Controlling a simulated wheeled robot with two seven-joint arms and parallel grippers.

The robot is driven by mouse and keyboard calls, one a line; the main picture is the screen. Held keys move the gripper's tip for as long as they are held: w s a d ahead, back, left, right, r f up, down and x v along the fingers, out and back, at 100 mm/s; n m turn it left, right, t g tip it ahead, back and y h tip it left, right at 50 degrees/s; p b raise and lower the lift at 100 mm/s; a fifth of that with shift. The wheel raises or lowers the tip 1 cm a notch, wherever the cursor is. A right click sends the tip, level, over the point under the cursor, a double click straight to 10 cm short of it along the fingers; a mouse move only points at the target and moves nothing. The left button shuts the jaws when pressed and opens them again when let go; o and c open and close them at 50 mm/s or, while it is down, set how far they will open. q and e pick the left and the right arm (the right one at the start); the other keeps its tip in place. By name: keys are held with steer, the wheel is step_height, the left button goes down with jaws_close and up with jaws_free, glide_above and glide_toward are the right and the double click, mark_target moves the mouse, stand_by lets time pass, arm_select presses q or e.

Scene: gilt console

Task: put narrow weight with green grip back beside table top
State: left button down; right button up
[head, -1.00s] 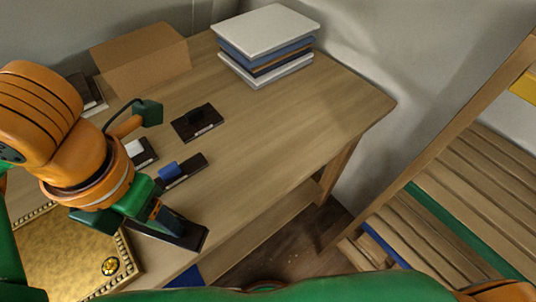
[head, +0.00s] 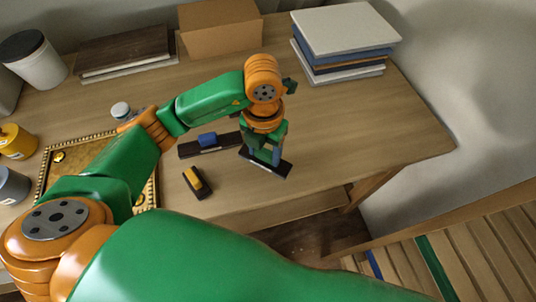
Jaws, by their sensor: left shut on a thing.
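My left gripper (head: 262,151) is shut on the narrow weight (head: 281,168), which has a flat dark base with a small pale mark. Its grip is mostly hidden between the fingers. I cannot tell whether the base touches the wooden table or is just above it. It is to the right of the blue-gripped weight (head: 208,141). A smaller weight with a yellow grip (head: 195,182) sits nearer the front edge. The gilt panel (head: 85,157) with a beaded border lies at left, partly under my arm. My right gripper is not in view.
A book stack (head: 345,40) and a cardboard box (head: 220,28) stand at the back. Dark books (head: 125,50), a white jar (head: 34,62), a yellow mug (head: 15,142) and a grey cup (head: 10,186) are at left. The table's right part (head: 385,140) is clear.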

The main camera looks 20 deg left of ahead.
mark_target(267, 156)
arm_select(q)
steer(key=f, duration=0.1)
steer(key=w+f+p, duration=0.1)
steer(key=f, duration=0.1)
steer(key=shift+f+p, duration=0.25)
steer(key=shift+p, duration=0.05)
steer(key=shift+f, duration=0.35)
steer(key=shift+d+f, duration=0.1)
steer(key=shift+f, duration=0.05)
steer(key=shift+c, duration=0.9)
jaws_free()
steer(key=shift+r, duration=0.5)
step_height(267, 156, up, 11)
steer(key=shift+r+b, duration=0.2)
steer(key=shift+b, duration=0.2)
